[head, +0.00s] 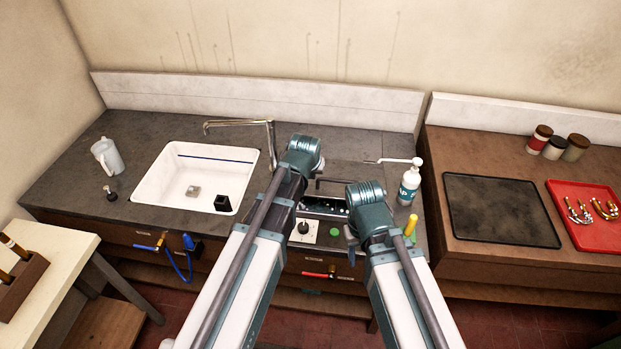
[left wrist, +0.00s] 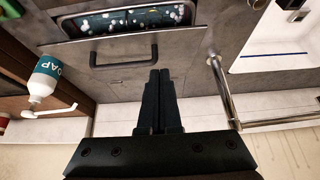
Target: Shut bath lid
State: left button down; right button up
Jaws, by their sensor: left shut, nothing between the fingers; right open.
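The bath (head: 325,206) is in the counter, open at the front with bubbly dark liquid showing; it also shows in the left wrist view (left wrist: 130,18). Its grey lid (left wrist: 75,62) lies on the wall side of the opening and carries a dark bar handle (left wrist: 122,62). In the head view the handle (head: 335,181) shows between my two arms. My left gripper (left wrist: 160,72) is shut and empty, its tips close to one end of the handle; contact cannot be told. My arm hides it in the head view.
A soap bottle (head: 409,184) stands right of the bath, and a white sink (head: 165,190) with a tap (head: 270,135) is to the left. A control knob (head: 304,228) and green button (head: 335,232) are in front. A black mat (head: 500,210) lies on the right bench.

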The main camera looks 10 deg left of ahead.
pick_arm(q)
jog(key=b, duration=0.6)
send_over(313, 194)
notch_tip(313, 194, down, 7)
jog(key=shift+s+r, duration=0.1)
jog(key=shift+s+f+b, duration=0.3)
jog(key=shift+f+b, duration=0.2)
jog(key=shift+f, duration=0.05)
jog(key=shift+s+f+b, duration=0.25)
jog(key=shift+f+b, duration=0.25)
jog(key=shift+f, duration=0.05)
jog(key=shift+s+f+b, duration=0.15)
jog(key=shift+f+b, duration=0.2)
jog(key=shift+b, duration=0.05)
jog(key=shift+s+f, duration=0.1)
jog(key=shift+f, duration=0.1)
jog(key=f+b, duration=0.2)
jog(key=b, duration=0.1)
jog(key=s+f+t+b, duration=0.1)
jog(key=f+b, duration=0.2)
jog(key=b, duration=0.1)
jog(key=s+f+t+b, duration=0.1)
jog(key=f+b, duration=0.2)
jog(key=shift+b, duration=0.4)
jog(key=shift+f+b, duration=0.4)
jog(key=shift+b, duration=0.1)
jog(key=shift+s, duration=0.15)
jog(key=shift+r, duration=0.2)
